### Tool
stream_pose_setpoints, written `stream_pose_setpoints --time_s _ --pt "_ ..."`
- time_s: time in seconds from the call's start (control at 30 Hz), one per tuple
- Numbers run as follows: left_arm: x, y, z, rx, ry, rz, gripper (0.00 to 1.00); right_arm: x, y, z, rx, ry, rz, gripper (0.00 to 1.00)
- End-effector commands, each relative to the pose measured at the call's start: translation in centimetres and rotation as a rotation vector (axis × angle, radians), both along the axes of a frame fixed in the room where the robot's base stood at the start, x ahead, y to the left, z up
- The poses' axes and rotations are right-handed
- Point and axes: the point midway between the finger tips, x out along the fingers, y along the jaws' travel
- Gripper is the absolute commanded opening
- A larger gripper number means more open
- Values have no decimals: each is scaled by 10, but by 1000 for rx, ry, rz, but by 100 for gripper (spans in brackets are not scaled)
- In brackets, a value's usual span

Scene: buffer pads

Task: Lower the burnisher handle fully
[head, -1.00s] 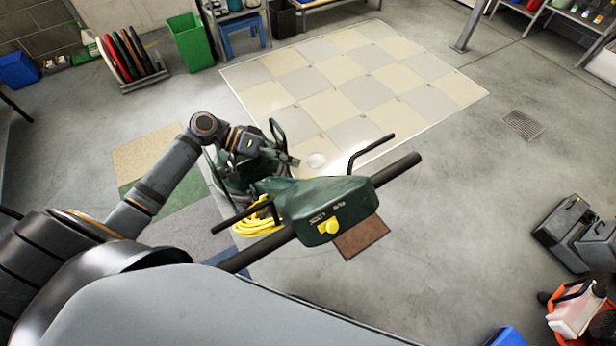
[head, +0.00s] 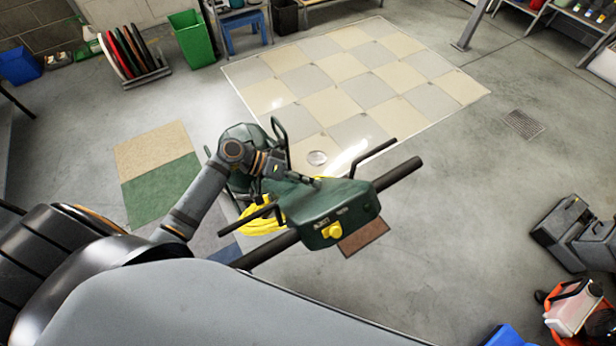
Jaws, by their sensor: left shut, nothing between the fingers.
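The burnisher's dark green handle head (head: 338,217) with a yellow switch stands in the middle of the head view. Its black grip bar (head: 400,174) runs from lower left to upper right, with thin levers beside it. The handle is tilted up towards me; its exact angle is hard to tell. The burnisher's green body and yellow cord (head: 262,222) show partly behind it. My left gripper (head: 292,176) is shut and empty, just behind and over the upper part of the handle head. I cannot tell whether it touches the handle. My right gripper is out of view.
Beyond is a checkered tile floor patch (head: 345,85). Coloured mats (head: 160,185) lie at left, and a brown mat (head: 366,238) lies under the handle. A pad rack (head: 147,79) and green bin (head: 192,40) stand at the back left. Black cases (head: 560,225) stand at right.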

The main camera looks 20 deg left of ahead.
Motion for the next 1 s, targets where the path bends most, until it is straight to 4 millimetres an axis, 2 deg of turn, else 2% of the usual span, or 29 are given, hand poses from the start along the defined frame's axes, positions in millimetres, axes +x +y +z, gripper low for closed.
stream_pose_setpoints --time_s 0.03,0.37,0.47,0.8,1.0 --pt "-4 -3 -6 -2 7 -3 0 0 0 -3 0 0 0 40" --pt "-5 0 -4 2 6 -3 0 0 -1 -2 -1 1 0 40" --pt "-7 11 1 6 6 -4 0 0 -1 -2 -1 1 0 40" --pt "-24 75 32 10 9 -5 0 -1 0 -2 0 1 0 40" --pt "-29 96 44 5 9 -4 0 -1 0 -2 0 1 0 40"
